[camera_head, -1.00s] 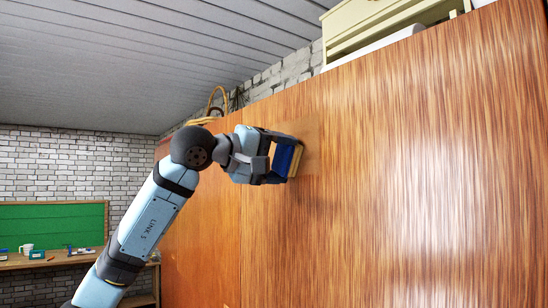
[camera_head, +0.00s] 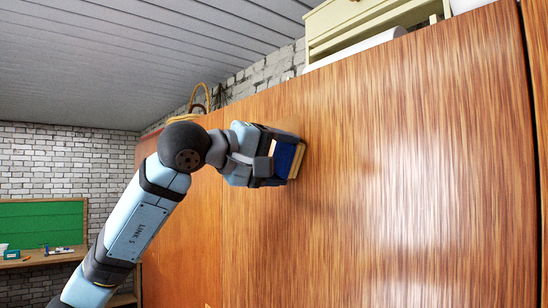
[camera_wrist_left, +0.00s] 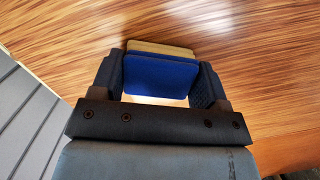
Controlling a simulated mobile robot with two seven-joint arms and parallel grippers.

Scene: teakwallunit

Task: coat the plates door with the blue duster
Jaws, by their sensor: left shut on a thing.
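The blue duster (camera_head: 284,157) is a blue block with a tan pad on its far side. My left gripper (camera_head: 277,158) is shut on it, and the pad faces the wood door near its upper left part. The left wrist view shows the blue duster (camera_wrist_left: 160,76) between the two dark fingers of my left gripper (camera_wrist_left: 160,80). The pad looks to be at or very near the door surface; I cannot tell if it touches. The plates door (camera_head: 400,170) appears to be the large streaked wood panel filling the right side. My right gripper is not in view.
A cream drawer piece (camera_head: 370,25) and a white roll (camera_head: 355,48) sit on top of the wall unit. A basket handle (camera_head: 199,97) shows above its left part. A green board (camera_head: 42,222) and a bench (camera_head: 40,258) stand far left.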

